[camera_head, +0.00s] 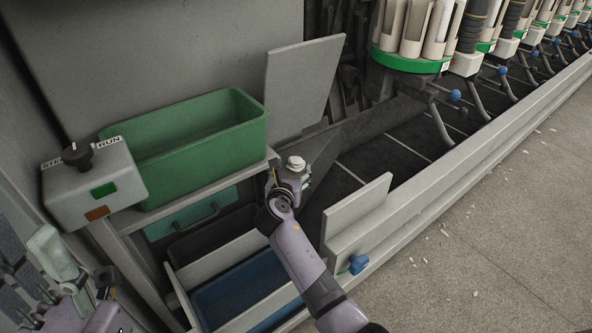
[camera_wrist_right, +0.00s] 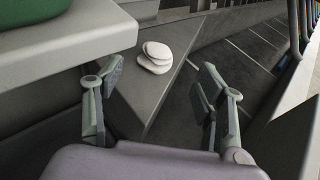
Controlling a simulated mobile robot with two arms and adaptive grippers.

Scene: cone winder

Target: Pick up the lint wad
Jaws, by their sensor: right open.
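The lint wad (camera_wrist_right: 155,58) is a small white, lumpy, layered piece lying on a grey sloped ledge (camera_wrist_right: 172,98). It also shows in the head view (camera_head: 295,163), just beyond my right gripper (camera_head: 289,181). In the right wrist view my right gripper (camera_wrist_right: 159,82) is open and empty, its two fingers apart with the wad ahead between them; I see no contact. My left gripper (camera_head: 52,258) is partly visible at the lower left edge of the head view, away from the wad; its jaw opening is unclear.
A green bin (camera_head: 195,150) stands on a grey shelf left of the wad. A control box (camera_head: 93,185) with a knob is beside it. An upright grey panel (camera_head: 303,85) rises behind. A blue tray (camera_head: 245,290) sits below. The dark machine bed (camera_head: 385,150) extends right.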

